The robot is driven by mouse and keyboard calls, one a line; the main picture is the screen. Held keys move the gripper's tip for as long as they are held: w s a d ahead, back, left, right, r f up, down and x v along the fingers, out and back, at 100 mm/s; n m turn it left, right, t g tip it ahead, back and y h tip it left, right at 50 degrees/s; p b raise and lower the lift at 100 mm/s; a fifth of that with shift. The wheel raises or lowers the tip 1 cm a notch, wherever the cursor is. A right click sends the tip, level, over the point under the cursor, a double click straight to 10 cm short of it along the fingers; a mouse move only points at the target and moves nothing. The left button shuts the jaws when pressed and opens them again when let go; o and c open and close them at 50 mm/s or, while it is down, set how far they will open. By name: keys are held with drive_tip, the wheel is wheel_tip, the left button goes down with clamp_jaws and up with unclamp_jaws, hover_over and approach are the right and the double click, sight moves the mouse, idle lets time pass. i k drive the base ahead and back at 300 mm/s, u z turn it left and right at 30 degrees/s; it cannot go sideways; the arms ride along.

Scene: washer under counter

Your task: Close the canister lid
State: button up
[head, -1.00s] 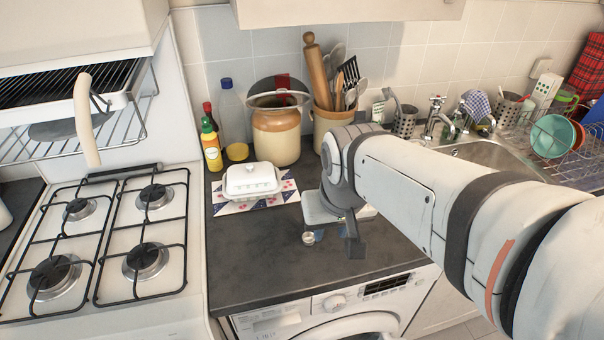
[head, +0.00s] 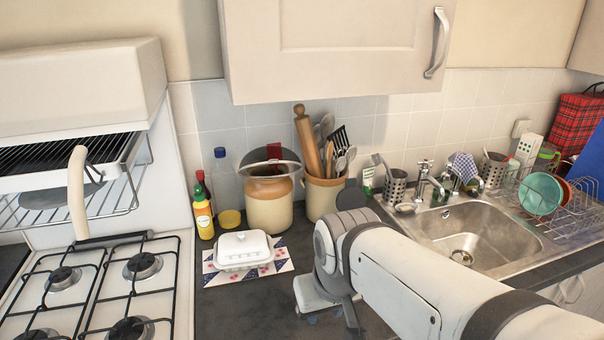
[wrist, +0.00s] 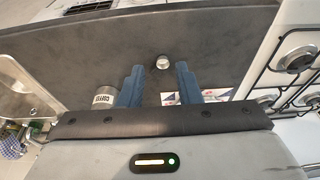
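A small canister labelled COFFEE (wrist: 105,97) stands on the dark counter in the wrist view, beside the left-hand finger. My gripper's body partly hides it, and I cannot tell how its lid sits. I cannot make this canister out in the head view. My gripper (wrist: 159,84) is open, with two blue fingers apart and nothing between them. In the head view my arm hides most of the gripper. A large tan crock (head: 268,208) stands at the back of the counter, with a grey lid (head: 268,162) tilted up at its mouth.
A small round metal piece (wrist: 163,62) lies on the counter beyond the fingertips. A white butter dish (head: 243,249) on a patterned mat, bottles (head: 203,212) and a utensil pot (head: 323,197) stand nearby. The hob (head: 100,290) is left, the sink (head: 475,235) right.

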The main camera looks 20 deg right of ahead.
sight(351, 198)
drive_tip(key=z, duration=0.1)
drive_tip(key=k, duration=0.55)
drive_tip(key=u, duration=2.2)
drive_tip(key=k, duration=0.9)
drive_tip(key=z, duration=2.05)
drive_tip(key=i, duration=1)
drive_tip(key=z, duration=0.05)
